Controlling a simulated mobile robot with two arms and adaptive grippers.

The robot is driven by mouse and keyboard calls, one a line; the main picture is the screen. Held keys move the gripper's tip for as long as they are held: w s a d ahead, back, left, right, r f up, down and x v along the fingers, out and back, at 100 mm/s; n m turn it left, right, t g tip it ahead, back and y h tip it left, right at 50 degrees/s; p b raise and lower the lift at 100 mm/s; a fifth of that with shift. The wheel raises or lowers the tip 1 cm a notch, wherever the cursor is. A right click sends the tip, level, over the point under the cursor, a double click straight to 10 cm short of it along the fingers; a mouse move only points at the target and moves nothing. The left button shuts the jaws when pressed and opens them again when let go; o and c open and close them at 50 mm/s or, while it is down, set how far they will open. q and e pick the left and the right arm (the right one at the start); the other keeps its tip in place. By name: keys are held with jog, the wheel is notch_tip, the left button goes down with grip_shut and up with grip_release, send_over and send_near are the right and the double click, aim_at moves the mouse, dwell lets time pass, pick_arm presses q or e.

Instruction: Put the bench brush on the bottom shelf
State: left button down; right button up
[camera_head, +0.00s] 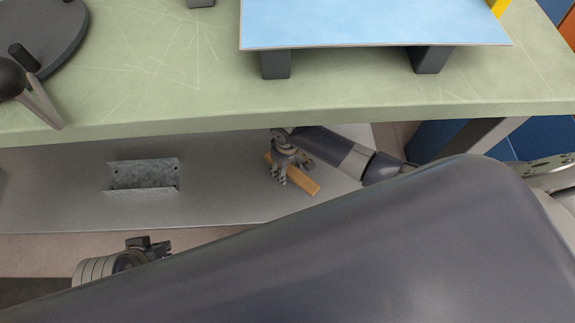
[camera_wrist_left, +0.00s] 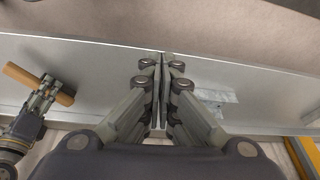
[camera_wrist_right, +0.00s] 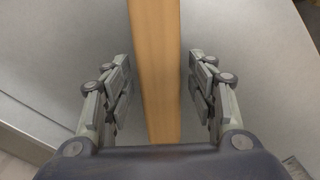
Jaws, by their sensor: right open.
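The bench brush (camera_head: 304,181) shows as a long tan wooden bar at the grey bottom shelf (camera_head: 225,180), under the green bench; I see no bristles. My right gripper (camera_head: 281,179) is over it, open. In the right wrist view the brush (camera_wrist_right: 155,70) runs between the two separate fingers of the right gripper (camera_wrist_right: 158,85), with a gap on each side. The brush also shows in the left wrist view (camera_wrist_left: 38,84), beside my right gripper. My left gripper (camera_wrist_left: 165,62) is shut and empty, in front of the shelf's near edge; it shows low in the head view (camera_head: 155,248).
A galvanized metal channel (camera_head: 143,176) lies on the shelf left of the brush. Bare shelf lies between them. The green bench top (camera_head: 150,90) hangs over the shelf and carries a blue sheet (camera_head: 370,20) on dark blocks. A dark leg (camera_head: 470,137) stands right.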

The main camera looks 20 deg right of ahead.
notch_tip(320, 180, up, 4)
jog(key=shift+r+p, duration=0.25)
jog(key=shift+p, duration=0.75)
notch_tip(320, 180, up, 7)
jog(key=p, duration=0.2)
jog(key=s+a+f+m+t+y, duration=0.2)
jog(key=s+f, duration=0.1)
jog(key=s, duration=0.5)
pick_arm(q)
jog(key=s+x, duration=0.1)
jog(key=x, duration=0.8)
jog(key=shift+s+d+f+g+p, duration=0.15)
jog(key=shift+s+f+g+p, duration=0.05)
jog(key=shift+g+p, duration=0.1)
pick_arm(e)
jog(key=s+d+m+t+h, duration=0.1)
jog(key=s+d, duration=0.6)
jog(key=shift+s+d+f+m+h, duration=0.35)
jog(key=shift+d+m+h, duration=0.05)
pick_arm(q)
jog(key=shift+w, duration=0.1)
jog(key=shift+p, duration=0.3)
